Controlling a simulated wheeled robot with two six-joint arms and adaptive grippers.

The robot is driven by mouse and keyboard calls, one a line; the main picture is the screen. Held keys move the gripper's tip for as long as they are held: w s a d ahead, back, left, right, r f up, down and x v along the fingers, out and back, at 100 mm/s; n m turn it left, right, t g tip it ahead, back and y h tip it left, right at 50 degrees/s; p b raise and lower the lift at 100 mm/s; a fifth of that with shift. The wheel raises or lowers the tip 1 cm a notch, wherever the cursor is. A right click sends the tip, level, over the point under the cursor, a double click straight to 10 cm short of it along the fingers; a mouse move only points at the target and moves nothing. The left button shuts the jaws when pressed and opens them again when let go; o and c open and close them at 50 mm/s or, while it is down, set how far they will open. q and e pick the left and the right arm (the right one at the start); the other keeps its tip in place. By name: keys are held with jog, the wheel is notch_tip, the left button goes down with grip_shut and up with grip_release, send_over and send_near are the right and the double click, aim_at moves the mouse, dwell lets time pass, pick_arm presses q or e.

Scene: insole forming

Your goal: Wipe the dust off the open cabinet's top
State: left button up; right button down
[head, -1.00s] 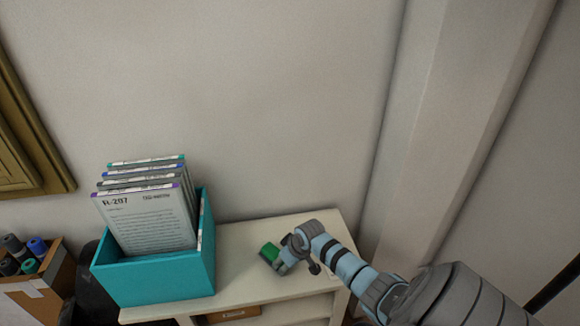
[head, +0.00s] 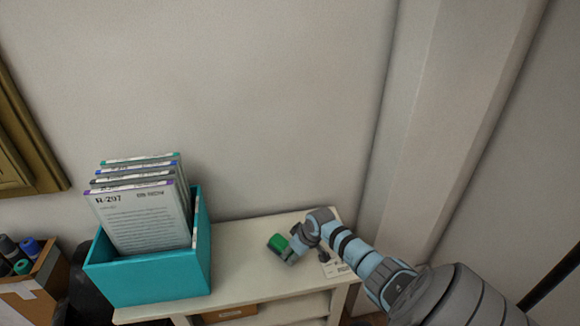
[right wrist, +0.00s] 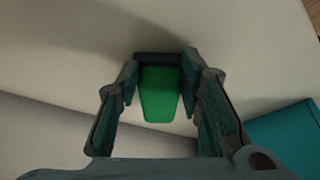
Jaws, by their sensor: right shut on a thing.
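The open cabinet's top (head: 240,272) is a cream surface against the wall, with open shelf space below its front edge. My right gripper (head: 286,249) is over the right part of this top, shut on a green block-like thing (head: 278,243). In the right wrist view the green thing (right wrist: 160,95) sits between the two fingers, with a dark edge at its far end. I cannot tell whether it touches the top. No dust can be made out clearly. My left gripper is not in view.
A teal box (head: 150,275) with several upright folders (head: 140,215) stands on the left part of the top. A small white card (head: 337,268) is at the right front. At far left is a cardboard box (head: 35,295) with rolls. A wall column rises at right.

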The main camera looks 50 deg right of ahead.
jog(key=shift+s+d, duration=0.4)
jog(key=shift+d, duration=0.35)
jog(key=r+p, duration=0.1)
jog(key=r, duration=0.1)
jog(key=shift+s+r+p, duration=0.2)
jog(key=shift+r+p, duration=0.15)
jog(key=r+p, duration=0.2)
jog(key=p, duration=0.1)
jog(key=shift+w+a+r, duration=0.1)
jog(key=shift+w+r, duration=0.1)
jog(key=shift+r, duration=0.15)
jog(key=shift+r+p, duration=1.4)
jog(key=shift+f, duration=0.1)
